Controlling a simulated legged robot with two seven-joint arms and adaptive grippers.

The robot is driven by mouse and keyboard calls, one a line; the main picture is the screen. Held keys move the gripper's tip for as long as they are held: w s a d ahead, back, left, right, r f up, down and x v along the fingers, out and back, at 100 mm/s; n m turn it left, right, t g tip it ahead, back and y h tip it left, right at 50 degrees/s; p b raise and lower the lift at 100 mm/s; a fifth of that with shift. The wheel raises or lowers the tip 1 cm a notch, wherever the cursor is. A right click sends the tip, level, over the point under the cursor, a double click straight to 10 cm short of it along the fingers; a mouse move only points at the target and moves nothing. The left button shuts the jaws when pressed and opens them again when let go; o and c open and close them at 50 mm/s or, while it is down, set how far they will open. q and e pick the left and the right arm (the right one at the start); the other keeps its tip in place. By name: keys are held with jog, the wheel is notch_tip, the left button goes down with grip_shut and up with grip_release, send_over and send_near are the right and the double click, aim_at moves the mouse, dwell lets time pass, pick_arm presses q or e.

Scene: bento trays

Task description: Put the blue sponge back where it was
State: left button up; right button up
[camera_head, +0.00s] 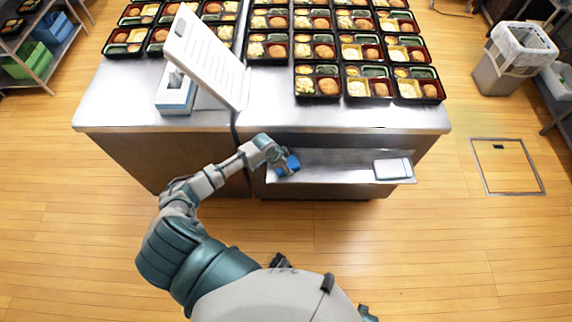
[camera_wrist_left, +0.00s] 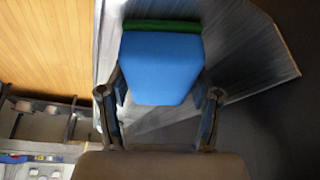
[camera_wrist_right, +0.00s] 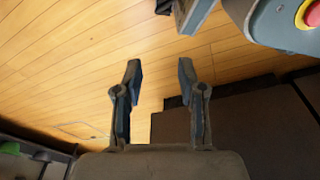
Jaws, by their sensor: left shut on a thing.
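The blue sponge (camera_wrist_left: 160,68) has a green layer along its far edge in the left wrist view. My left gripper (camera_wrist_left: 160,105) is shut on it, with one finger on each side. In the head view the left gripper (camera_head: 283,163) holds the sponge (camera_head: 288,164) at the left end of a metal shelf (camera_head: 335,166) on the table's front. I cannot tell whether the sponge touches the shelf. My right gripper (camera_wrist_right: 158,75) is open and empty above the wooden floor in the right wrist view.
A pale block (camera_head: 393,168) lies at the shelf's right end; the shelf's middle is clear. Above it is the steel table (camera_head: 270,112) with rows of bento trays (camera_head: 317,84). A white tilted panel (camera_head: 205,55) stands at the left. A bin (camera_head: 515,60) stands right.

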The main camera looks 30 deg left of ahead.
pick_arm(q)
jog(key=shift+f, duration=0.15)
jog(key=o, duration=1)
jog(key=shift+a, duration=0.1)
jog(key=shift+o, duration=0.4)
jog(key=shift+a, duration=0.1)
pick_arm(e)
jog(key=shift+a, duration=0.2)
jog(key=shift+r, duration=0.1)
pick_arm(q)
jog(key=shift+r, duration=0.25)
jog(key=p+v, duration=0.2)
jog(key=v, duration=0.9)
jog(key=shift+r, duration=0.35)
pick_arm(e)
jog(key=s+f, duration=0.4)
jog(key=shift+s+d+f, duration=0.15)
jog(key=shift+s+d, duration=0.25)
jog(key=shift+d, duration=0.05)
pick_arm(q)
jog(key=shift+s, duration=0.15)
